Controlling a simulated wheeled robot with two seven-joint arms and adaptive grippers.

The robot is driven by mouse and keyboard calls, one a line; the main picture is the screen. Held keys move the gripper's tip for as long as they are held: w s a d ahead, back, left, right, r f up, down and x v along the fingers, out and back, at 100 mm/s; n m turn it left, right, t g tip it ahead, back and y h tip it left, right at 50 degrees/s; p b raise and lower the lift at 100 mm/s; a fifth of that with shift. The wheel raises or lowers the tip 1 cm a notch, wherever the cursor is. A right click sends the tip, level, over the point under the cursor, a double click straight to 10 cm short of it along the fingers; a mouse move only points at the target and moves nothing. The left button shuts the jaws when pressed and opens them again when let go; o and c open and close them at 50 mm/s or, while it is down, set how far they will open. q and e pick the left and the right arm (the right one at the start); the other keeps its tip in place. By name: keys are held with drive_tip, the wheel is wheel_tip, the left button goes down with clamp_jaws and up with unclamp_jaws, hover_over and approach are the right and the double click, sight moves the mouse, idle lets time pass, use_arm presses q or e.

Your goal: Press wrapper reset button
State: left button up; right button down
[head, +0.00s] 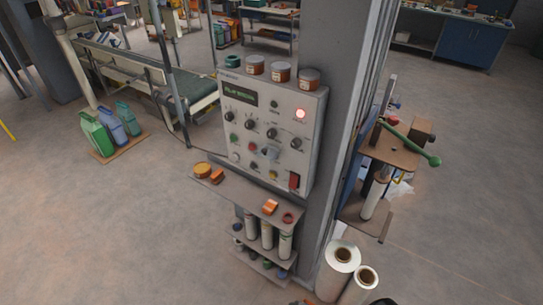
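A grey control panel (268,135) is mounted on the column, facing me. It has a small display with green text (240,94), several black knobs and several small coloured buttons. A red lamp or button (300,114) glows at its upper right. A green button (234,137), a red button (252,147) and a white button (235,157) sit lower left. A red rocker-like switch (294,181) is at the lower right. The labels are too small to read, so I cannot tell which is the wrapper reset button. Neither gripper can be made out.
Jars (281,73) stand on top of the panel. A shelf (245,197) below it holds orange items, with tubes underneath. White film rolls (341,259) stand at the lower right, below a green-handled device (408,142). Open floor (120,230) lies to the left.

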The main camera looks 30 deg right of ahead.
drive_tip(key=w+r+n+t+h+p, duration=0.1)
drive_tip(key=w+r+n+t, duration=0.25)
drive_tip(key=w+r, duration=1.05)
drive_tip(key=w+r+n+t+h+p, duration=0.1)
drive_tip(key=w+r+n+t+h, duration=0.2)
drive_tip(key=w+r, duration=1.1)
use_arm(q)
drive_tip(key=r+p, duration=0.1)
drive_tip(key=r, duration=0.1)
drive_tip(key=r+p, duration=0.1)
drive_tip(key=r, duration=0.1)
drive_tip(key=shift+s+a+r, duration=0.1)
drive_tip(key=shift+s+r, duration=0.1)
drive_tip(key=shift+r, duration=0.1)
use_arm(e)
wheel_tip(320, 180, up, 39)
drive_tip(key=s+a+n+t+h, duration=0.1)
drive_tip(key=n+t+h, duration=0.1)
drive_tip(key=n+t, duration=0.3)
drive_tip(key=shift+a+t, duration=0.2)
drive_tip(key=shift+t, duration=0.75)
drive_tip(key=shift+d, duration=0.1)
drive_tip(key=w+d, duration=0.3)
drive_tip(key=d, duration=0.5)
drive_tip(key=shift+w, duration=0.15)
use_arm(q)
drive_tip(key=shift+f, duration=0.15)
use_arm(e)
drive_tip(key=shift+w+d+f, duration=0.1)
drive_tip(key=shift+d, duration=0.05)
